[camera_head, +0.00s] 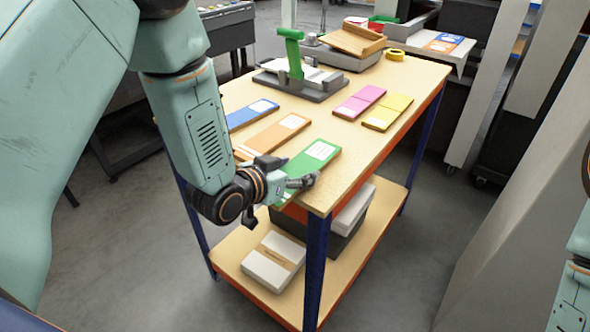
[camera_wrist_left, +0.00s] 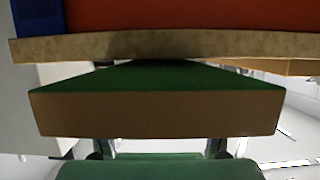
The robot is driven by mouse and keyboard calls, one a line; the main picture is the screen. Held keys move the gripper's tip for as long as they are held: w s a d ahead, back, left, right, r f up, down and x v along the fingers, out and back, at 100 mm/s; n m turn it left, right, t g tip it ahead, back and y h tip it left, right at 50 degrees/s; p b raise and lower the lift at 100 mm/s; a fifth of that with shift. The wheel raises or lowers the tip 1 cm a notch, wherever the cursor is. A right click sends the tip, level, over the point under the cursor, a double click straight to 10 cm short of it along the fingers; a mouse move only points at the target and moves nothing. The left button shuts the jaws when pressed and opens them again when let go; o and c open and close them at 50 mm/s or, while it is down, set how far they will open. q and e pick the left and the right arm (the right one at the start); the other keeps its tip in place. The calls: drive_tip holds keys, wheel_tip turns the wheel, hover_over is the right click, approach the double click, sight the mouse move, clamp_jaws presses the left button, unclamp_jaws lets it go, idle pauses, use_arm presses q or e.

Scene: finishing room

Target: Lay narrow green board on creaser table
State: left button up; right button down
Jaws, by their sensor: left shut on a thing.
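The green board (camera_head: 314,158) with a white label lies at the near edge of the wooden-topped table (camera_head: 340,141). My left gripper (camera_head: 303,182) is shut on the board's near end, at the table edge. In the left wrist view the green board (camera_wrist_left: 155,112) shows its brown end face close to the camera, with the table edge (camera_wrist_left: 160,46) behind it. I cannot tell whether the board touches the tabletop. A press with a green handle (camera_head: 290,52), perhaps the creaser, stands farther back on this table.
Orange (camera_head: 273,135), blue (camera_head: 252,114), pink (camera_head: 360,102) and yellow (camera_head: 388,111) boards lie on the table. A yellow tape roll (camera_head: 395,55) and a grey tray (camera_head: 345,56) are at the back. The lower shelf holds a paper stack (camera_head: 273,262). The tabletop's near right is clear.

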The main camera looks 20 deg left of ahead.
use_arm(q)
drive_tip(key=shift+s+f, duration=0.1)
drive_tip(key=shift+f, duration=0.1)
drive_tip(key=o, duration=1.1)
drive_tip(key=shift+c, duration=0.2)
drive_tip(key=shift+o, duration=0.5)
